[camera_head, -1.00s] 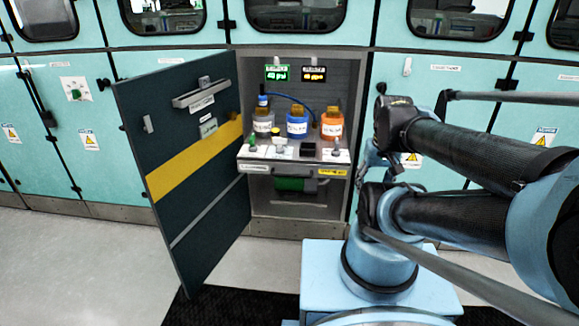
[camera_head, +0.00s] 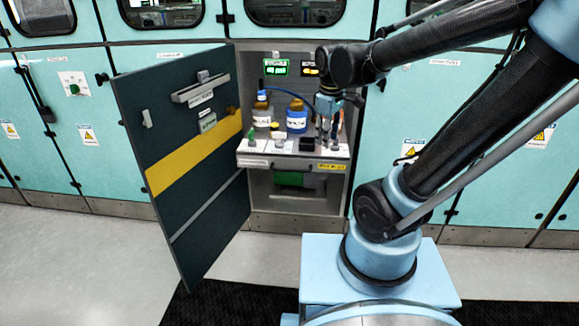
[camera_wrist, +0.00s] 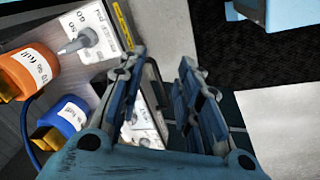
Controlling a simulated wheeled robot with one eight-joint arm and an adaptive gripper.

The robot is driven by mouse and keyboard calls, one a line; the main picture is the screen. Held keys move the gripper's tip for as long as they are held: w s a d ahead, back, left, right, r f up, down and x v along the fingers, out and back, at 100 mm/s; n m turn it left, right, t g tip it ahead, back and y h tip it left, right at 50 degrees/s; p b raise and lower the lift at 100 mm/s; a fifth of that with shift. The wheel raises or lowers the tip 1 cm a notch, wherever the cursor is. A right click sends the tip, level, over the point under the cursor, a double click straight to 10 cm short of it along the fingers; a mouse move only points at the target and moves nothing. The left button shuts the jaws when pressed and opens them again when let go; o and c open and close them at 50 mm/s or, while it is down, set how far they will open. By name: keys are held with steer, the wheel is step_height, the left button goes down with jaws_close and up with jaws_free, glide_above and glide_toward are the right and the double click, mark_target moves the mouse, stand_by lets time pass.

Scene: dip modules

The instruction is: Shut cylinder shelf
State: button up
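The cylinder shelf (camera_head: 293,161) is a grey pull-out tray inside an open cabinet, with bottles and small controls on it. A blue bottle (camera_head: 297,119) and a clear bottle (camera_head: 262,116) stand at its back. An orange bottle (camera_wrist: 32,72) shows in the wrist view beside the blue one (camera_wrist: 66,118); in the head view my arm mostly hides it. My gripper (camera_head: 328,142) points down in front of the shelf's right part. In the wrist view its fingers (camera_wrist: 158,88) are apart with nothing gripped between them. Whether it touches the shelf cannot be told.
The dark cabinet door (camera_head: 188,165) with a yellow stripe stands swung open on the left. A green cylinder (camera_head: 290,179) lies under the shelf. Closed turquoise cabinets (camera_head: 460,120) flank the opening. Floor in front is clear, with a black mat (camera_head: 230,303).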

mark_target(289, 169)
steer(key=w+a+n, duration=0.4)
steer(key=a+n, duration=0.2)
steer(key=a, duration=0.7)
steer(key=shift+w+d+f, duration=0.1)
steer(key=shift+w+f, duration=0.35)
steer(key=shift+f, duration=2.3)
steer(key=shift+w+d+f, duration=0.1)
steer(key=shift+w+f, duration=0.4)
steer(key=shift+f, duration=2.2)
steer(key=shift+w+d+f, duration=0.1)
steer(key=shift+w+f, duration=0.35)
steer(key=shift+f, duration=2.3)
steer(key=shift+c, duration=0.2)
jaws_close()
